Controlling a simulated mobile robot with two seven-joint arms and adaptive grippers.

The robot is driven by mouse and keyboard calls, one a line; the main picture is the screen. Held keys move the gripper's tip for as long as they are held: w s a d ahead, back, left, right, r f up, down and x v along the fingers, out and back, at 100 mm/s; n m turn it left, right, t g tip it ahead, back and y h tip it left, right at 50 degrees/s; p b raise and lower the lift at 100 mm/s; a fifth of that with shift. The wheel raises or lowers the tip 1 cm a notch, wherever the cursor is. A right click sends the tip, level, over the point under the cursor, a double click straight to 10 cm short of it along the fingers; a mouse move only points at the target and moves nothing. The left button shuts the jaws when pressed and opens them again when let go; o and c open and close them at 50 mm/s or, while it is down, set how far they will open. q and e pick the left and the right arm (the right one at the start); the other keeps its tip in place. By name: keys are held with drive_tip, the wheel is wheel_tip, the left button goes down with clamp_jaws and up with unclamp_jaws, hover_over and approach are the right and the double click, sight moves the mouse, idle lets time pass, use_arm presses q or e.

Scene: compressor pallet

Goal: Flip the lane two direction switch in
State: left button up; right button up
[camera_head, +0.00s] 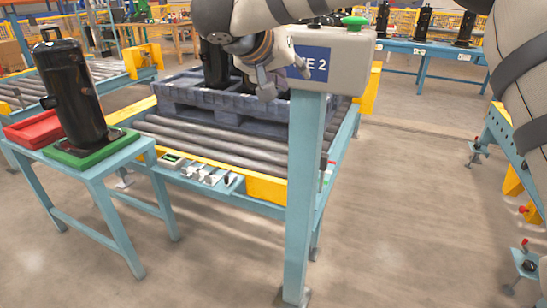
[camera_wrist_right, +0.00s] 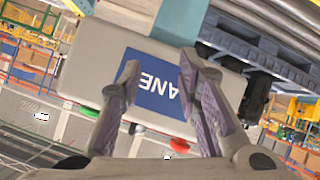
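The lane two control box (camera_head: 345,62) is light grey with a blue label and sits on a teal post (camera_head: 305,180). A green button (camera_head: 353,22) is on its top. In the right wrist view the box (camera_wrist_right: 85,65) appears turned over, with a green button (camera_wrist_right: 90,112), a small black switch-like part (camera_wrist_right: 137,128) and a red button (camera_wrist_right: 178,145) along its lower edge. My right gripper (camera_head: 285,80) is open and empty at the label side of the box. Its fingers (camera_wrist_right: 160,68) frame the label in the wrist view; contact cannot be told. My left gripper is out of view.
Behind the post is a roller conveyor (camera_head: 215,140) with a blue-grey pallet (camera_head: 190,95) and a black compressor (camera_head: 215,62). At left, another black compressor (camera_head: 72,90) stands on a green tray (camera_head: 90,155) beside a red tray (camera_head: 35,128).

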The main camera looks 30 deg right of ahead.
drive_tip(key=a+f+n+t+y, duration=0.1)
drive_tip(key=f, duration=0.8)
drive_tip(key=a+f+n+t+y, duration=0.1)
drive_tip(key=a+f+n+t, duration=0.1)
drive_tip(key=f, duration=0.8)
drive_tip(key=shift+w+f+n, duration=0.25)
drive_tip(key=shift+f+n, duration=0.05)
drive_tip(key=shift+o, duration=0.3)
